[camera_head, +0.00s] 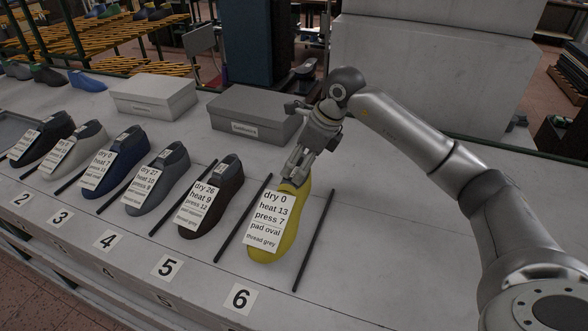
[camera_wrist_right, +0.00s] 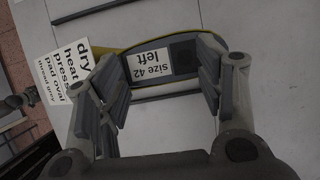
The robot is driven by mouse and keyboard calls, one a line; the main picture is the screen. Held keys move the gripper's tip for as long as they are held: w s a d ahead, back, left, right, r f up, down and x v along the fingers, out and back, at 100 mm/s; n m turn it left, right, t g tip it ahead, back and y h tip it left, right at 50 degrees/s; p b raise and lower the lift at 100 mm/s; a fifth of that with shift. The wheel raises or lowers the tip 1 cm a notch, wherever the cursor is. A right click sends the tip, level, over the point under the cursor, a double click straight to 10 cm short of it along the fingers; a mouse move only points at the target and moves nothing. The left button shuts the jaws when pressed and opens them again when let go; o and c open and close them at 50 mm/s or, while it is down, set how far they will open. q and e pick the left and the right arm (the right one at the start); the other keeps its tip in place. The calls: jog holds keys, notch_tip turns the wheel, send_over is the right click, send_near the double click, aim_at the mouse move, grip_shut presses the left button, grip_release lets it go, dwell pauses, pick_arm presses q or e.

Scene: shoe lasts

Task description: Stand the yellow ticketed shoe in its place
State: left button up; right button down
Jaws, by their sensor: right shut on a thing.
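The yellow shoe (camera_head: 274,232) is in the lane behind the number 6 card (camera_head: 240,298), between two thin black rods, toe toward the front edge. Its white ticket reads dry 0, heat 13, press 7, pad oval, thread grey. My right gripper (camera_head: 296,176) is at its heel end from above, shut on it. In the right wrist view the fingers (camera_wrist_right: 165,85) are on either side of the shoe's dark top (camera_wrist_right: 182,56), which has a "size 42 left" label. I cannot tell whether its sole rests on the table. My left gripper is not in view.
Several ticketed shoes stand in lanes to the left, the nearest being dark brown (camera_head: 215,205). Black rods (camera_head: 243,217) divide the lanes, with one (camera_head: 314,240) right of the yellow shoe. A grey box (camera_head: 250,110) and a white box (camera_head: 153,95) stand behind. The table at right is mostly clear.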

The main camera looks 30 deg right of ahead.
jog(key=w+f+p, duration=0.1)
jog(key=w+f, duration=0.2)
jog(key=shift+d, duration=0.1)
notch_tip(320, 180, down, 2)
jog(key=shift+f+p, duration=0.1)
jog(key=shift+p, duration=0.7)
jog(key=shift+f, duration=0.45)
jog(key=shift+f, duration=0.1)
jog(key=shift+f, duration=0.1)
jog(key=shift+c, duration=1.9)
grip_release()
jog(key=shift+s, duration=0.1)
